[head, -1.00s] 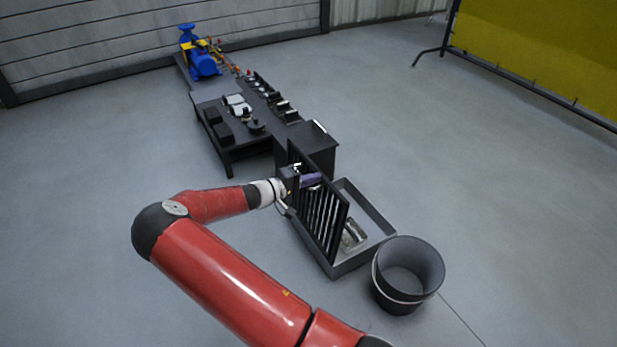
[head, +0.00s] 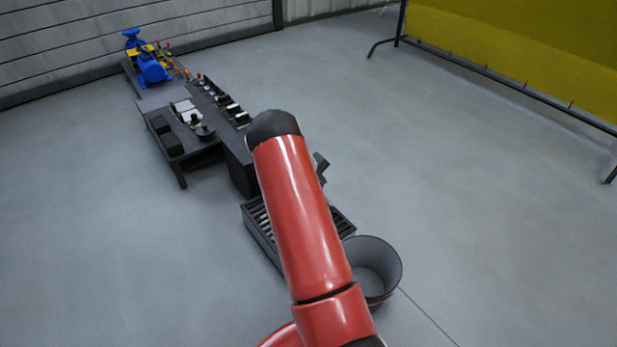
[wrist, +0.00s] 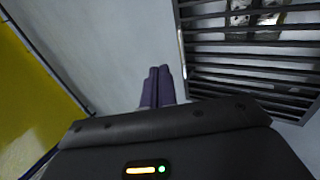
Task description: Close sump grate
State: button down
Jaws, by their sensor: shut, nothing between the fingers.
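The sump grate (head: 258,214), a dark barred panel, lies flat across the top of the grey sump tray (head: 262,245) in the head view. My red arm covers its middle. The grate's bars also show at the right of the wrist view (wrist: 245,50), with metal parts visible beneath them. My gripper (wrist: 157,72) has its two purple fingers together and empty, over bare floor beside the grate's edge and apart from it in the wrist view. In the head view the fingers are hidden behind my arm.
A round dark bucket (head: 385,265) stands close to the tray's near right end. A dark bench (head: 180,145) with several parts and a blue pump (head: 152,68) lie beyond. A yellow screen (head: 500,50) stands at the back right. Floor to the right is open.

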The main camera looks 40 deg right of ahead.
jog(key=d+f+y+b, duration=0.1)
jog(key=f, duration=0.1)
jog(key=d+f+y+b, duration=0.1)
jog(key=d+f, duration=0.1)
jog(key=f, duration=0.1)
jog(key=d+f+y+b, duration=0.1)
jog(key=f, duration=0.2)
jog(key=shift+d+f, duration=0.25)
jog(key=shift+d, duration=0.15)
jog(key=f+b, duration=0.1)
jog(key=f, duration=0.1)
jog(key=d+f+y+b, duration=0.1)
jog(key=f+b, duration=0.1)
jog(key=f+y+b, duration=0.1)
jog(key=f+b, duration=0.1)
jog(key=shift+w+d+f, duration=0.1)
jog(key=shift+d+f, duration=0.2)
jog(key=shift+d, duration=0.05)
jog(key=shift+f+b, duration=0.55)
jog(key=shift+b, duration=0.15)
jog(key=shift+f, duration=0.15)
notch_tip(320, 180, up, 15)
jog(key=p, duration=0.3)
jog(key=shift+d, duration=0.15)
